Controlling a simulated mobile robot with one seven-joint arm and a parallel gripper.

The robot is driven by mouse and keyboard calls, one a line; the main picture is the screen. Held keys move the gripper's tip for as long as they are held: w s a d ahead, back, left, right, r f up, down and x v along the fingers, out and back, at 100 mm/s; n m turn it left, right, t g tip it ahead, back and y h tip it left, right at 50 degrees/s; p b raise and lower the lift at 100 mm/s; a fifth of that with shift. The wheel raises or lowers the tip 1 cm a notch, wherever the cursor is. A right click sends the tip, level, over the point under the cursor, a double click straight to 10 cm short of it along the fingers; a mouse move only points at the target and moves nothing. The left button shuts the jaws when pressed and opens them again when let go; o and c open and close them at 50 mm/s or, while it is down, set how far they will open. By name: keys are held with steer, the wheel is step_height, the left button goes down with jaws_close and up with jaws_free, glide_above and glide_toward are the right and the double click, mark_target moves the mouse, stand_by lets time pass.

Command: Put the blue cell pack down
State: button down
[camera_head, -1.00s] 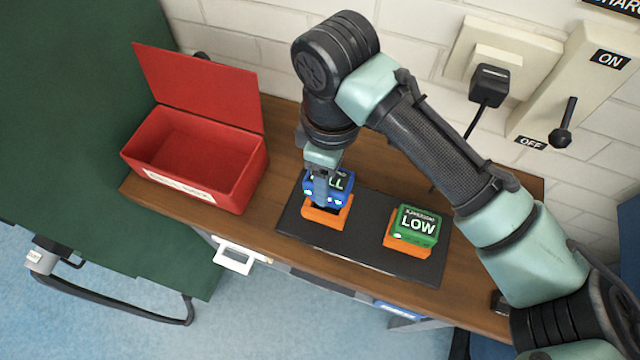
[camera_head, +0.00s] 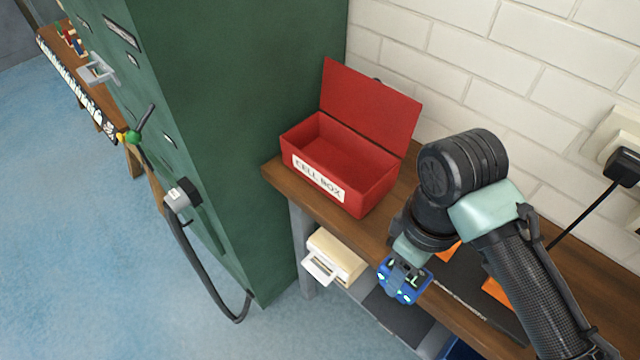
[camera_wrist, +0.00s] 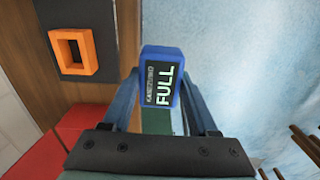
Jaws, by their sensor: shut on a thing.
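The blue cell pack (camera_head: 405,284) is in my gripper (camera_head: 402,268), held in front of the bench's front edge in the head view. In the wrist view the pack (camera_wrist: 162,75) sits between the two fingers (camera_wrist: 163,98), its label reading "FULL". My gripper is shut on it. An orange holder (camera_wrist: 73,50) on the black mat is empty in the wrist view. In the head view my arm partly hides the orange holders. The green pack is not visible in the head view now.
An open red box (camera_head: 337,180) labelled "CELL BOX" stands on the wooden bench (camera_head: 283,184), lid raised, its visible inside empty. A tall green cabinet (camera_head: 250,120) stands to its left. A cream device (camera_head: 336,255) sits below the bench. Blue floor is open in front.

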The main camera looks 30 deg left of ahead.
steer(key=s+f+m, duration=0.3)
steer(key=f+m, duration=1.1)
steer(key=shift+s+d+f, duration=0.15)
steer(key=shift+s+f, duration=0.05)
steer(key=shift+f, duration=0.2)
